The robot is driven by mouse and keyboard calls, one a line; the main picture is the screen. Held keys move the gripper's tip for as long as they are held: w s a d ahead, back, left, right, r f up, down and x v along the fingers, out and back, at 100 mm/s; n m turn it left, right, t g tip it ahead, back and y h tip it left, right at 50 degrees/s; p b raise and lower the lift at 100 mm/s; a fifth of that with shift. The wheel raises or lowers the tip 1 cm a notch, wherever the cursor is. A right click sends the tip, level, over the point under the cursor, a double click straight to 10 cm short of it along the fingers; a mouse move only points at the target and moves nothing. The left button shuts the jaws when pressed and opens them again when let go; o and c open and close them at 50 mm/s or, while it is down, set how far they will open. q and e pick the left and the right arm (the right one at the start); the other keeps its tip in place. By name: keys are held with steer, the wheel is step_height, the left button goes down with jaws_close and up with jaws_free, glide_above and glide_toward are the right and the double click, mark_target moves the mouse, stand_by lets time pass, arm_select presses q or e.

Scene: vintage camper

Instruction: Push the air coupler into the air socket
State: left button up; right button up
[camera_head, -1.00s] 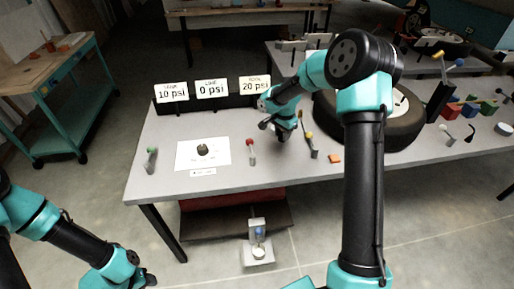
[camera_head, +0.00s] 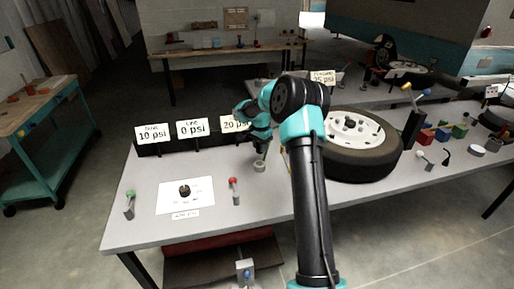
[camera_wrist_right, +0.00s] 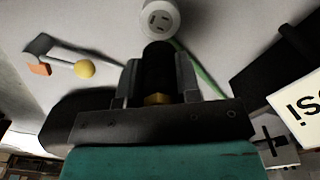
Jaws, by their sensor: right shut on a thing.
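In the right wrist view, the same gripper (camera_wrist_right: 157,88) is shut on a dark cylindrical piece with a brass-coloured bit, which looks like the air coupler (camera_wrist_right: 158,62). Just beyond its tip is a pale round fitting with dark slots (camera_wrist_right: 160,18), apparently the air socket. It shows in the head view as a small grey disc (camera_head: 259,166) below the gripper. I cannot tell whether coupler and socket touch. My left gripper is out of view.
A tyre with a white rim (camera_head: 365,160) lies right of my right arm. A red-topped lever (camera_head: 234,190), a white sheet with a dark knob (camera_head: 170,200) and a green-topped lever (camera_head: 130,204) are at left. Pressure signs (camera_head: 190,129) stand behind. A green line (camera_wrist_right: 208,75) runs beside the gripper.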

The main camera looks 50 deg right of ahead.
mark_target(260, 164)
steer(key=shift+f, duration=0.1)
steer(key=shift+f, duration=2.8)
steer(key=shift+f, duration=0.6)
steer(key=o, duration=1)
steer(key=shift+c, duration=0.2)
step_height(260, 164, up, 18)
steer(key=shift+f, duration=0.25)
steer(key=shift+w+a+f, duration=0.1)
